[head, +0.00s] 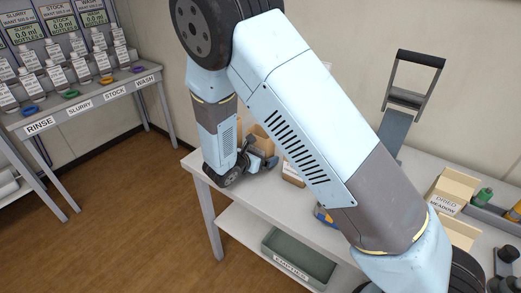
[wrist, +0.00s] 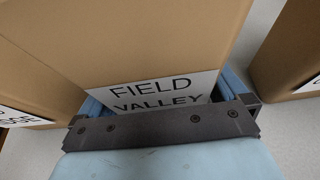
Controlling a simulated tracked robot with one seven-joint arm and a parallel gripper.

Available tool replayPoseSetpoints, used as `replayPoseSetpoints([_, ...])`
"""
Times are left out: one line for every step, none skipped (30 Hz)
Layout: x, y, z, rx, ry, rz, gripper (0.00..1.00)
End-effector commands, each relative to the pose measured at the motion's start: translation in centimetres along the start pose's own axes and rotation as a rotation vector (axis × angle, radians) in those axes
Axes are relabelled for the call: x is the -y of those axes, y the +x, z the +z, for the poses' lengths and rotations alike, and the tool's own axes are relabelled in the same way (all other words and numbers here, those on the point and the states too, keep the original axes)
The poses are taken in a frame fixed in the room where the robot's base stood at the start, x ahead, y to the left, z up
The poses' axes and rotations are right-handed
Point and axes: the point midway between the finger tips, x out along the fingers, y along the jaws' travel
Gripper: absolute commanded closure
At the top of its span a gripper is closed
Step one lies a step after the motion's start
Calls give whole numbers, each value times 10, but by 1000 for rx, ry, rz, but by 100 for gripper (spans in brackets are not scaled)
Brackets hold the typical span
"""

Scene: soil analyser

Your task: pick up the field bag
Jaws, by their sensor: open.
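The field bag (wrist: 130,40) is a brown cardboard-coloured bag with a white label reading FIELD VALLEY. It fills the upper middle of the wrist view, straight in front of my gripper (wrist: 163,95). My gripper is open, with one blue finger to the left and one to the right of the label. The dark palm bar covers the label's lower edge. I cannot tell how far the fingers reach along the bag's sides. In the head view my gripper (head: 262,160) is low over the table's left end, beside brown bags partly hidden behind my arm.
Other brown labelled bags stand close on the left (wrist: 22,105) and right (wrist: 290,50) in the wrist view. In the head view, a green bin (head: 298,260) sits on the lower shelf of the table (head: 255,195). A bottle rack stands at the left.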

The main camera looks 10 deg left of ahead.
Motion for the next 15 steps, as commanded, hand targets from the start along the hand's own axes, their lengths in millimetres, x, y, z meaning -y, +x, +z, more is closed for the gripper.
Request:
replayPoseSetpoints([0, 0, 0, 0, 0, 0, 0])
replayPoseSetpoints([0, 0, 0, 0, 0, 0, 0])
replayPoseSetpoints([0, 0, 0, 0, 0, 0, 1])
replayPoseSetpoints([0, 0, 0, 0, 0, 0, 4])
replayPoseSetpoints([0, 0, 0, 0, 0, 0, 7])
replayPoseSetpoints([0, 0, 0, 0, 0, 0, 11])
replayPoseSetpoints([0, -1, 0, 0, 0, 0, 13])
replayPoseSetpoints([0, -1, 0, 0, 0, 0, 16])
replayPoseSetpoints([0, -1, 0, 0, 0, 0, 20])
replayPoseSetpoints([0, -1, 0, 0, 0, 0, 23])
replayPoseSetpoints([0, -1, 0, 0, 0, 0, 26])
replayPoseSetpoints([0, -1, 0, 0, 0, 0, 30])
replayPoseSetpoints([0, -1, 0, 0, 0, 0, 33])
replayPoseSetpoints([0, -1, 0, 0, 0, 0, 35])
replayPoseSetpoints([0, -1, 0, 0, 0, 0, 39])
